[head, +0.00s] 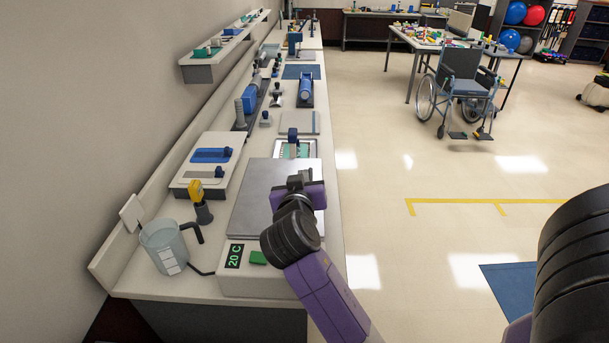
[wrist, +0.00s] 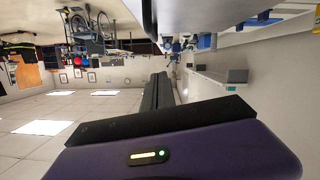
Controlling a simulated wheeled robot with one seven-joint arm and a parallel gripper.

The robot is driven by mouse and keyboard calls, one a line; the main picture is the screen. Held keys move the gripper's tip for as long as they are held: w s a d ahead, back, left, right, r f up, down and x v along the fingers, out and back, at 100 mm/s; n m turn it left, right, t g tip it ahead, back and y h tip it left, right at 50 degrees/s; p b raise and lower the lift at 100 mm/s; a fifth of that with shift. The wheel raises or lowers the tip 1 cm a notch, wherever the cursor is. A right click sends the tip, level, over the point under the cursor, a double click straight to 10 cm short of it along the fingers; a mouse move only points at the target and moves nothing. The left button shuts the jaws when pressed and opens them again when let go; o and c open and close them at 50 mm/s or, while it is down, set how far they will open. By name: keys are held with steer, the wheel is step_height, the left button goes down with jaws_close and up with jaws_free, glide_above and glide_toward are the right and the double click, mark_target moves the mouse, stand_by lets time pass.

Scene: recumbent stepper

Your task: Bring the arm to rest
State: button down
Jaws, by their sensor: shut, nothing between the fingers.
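My arm reaches in from the lower right of the head view, over the near end of the long bench. My gripper's purple body (head: 312,194) is above the grey plate of a device on that bench. Its fingers are hidden or too small to make out there. In the wrist view my gripper (wrist: 160,84) shows its dark fingers together, with nothing between them. The wrist view is upside down, with the bench top (wrist: 205,12) along its upper edge.
A clear jug (head: 163,247), a yellow-topped tool (head: 197,191) and a device with a 20 C display (head: 234,256) stand at the near bench end. A wall shelf (head: 212,58) hangs at left. Open floor (head: 400,180) lies right of the bench; a wheelchair (head: 460,85) stands beyond.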

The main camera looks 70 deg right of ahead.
steer(key=shift+v, duration=1.6)
